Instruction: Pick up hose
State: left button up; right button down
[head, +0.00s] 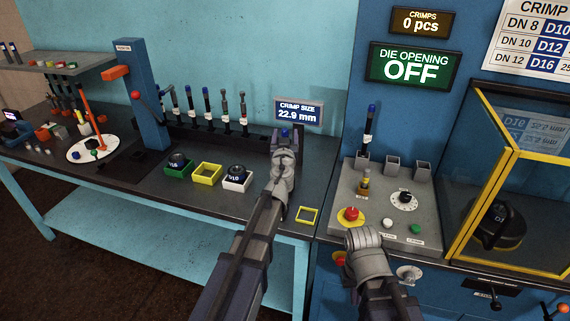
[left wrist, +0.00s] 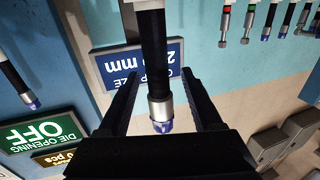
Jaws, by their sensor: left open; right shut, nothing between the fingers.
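A black hose with a silver ferrule and blue end (left wrist: 160,115) stands between the fingers of my open left gripper (left wrist: 165,95). In the head view, my left gripper (head: 285,147) is in front of the crimp size sign, with the blue end (head: 286,132) showing at it. Whether the fingers touch the hose is unclear. My right gripper (head: 363,239) is shut and empty, low in front of the grey control panel; its fingertips are hard to make out. Several other hoses (head: 207,105) stand upright in a row at the back of the bench.
Another blue-tipped hose (head: 369,125) stands at the grey control panel (head: 395,200). The crimp size sign (head: 299,112) is behind my left gripper. Green, yellow (head: 207,173) and white trays sit on the bench. A yellow-framed guard (head: 478,165) stands at the right.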

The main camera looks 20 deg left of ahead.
pick_arm(q)
jog(key=shift+w, duration=0.15)
jog(key=shift+c, duration=0.2)
grip_shut()
dwell(1.2)
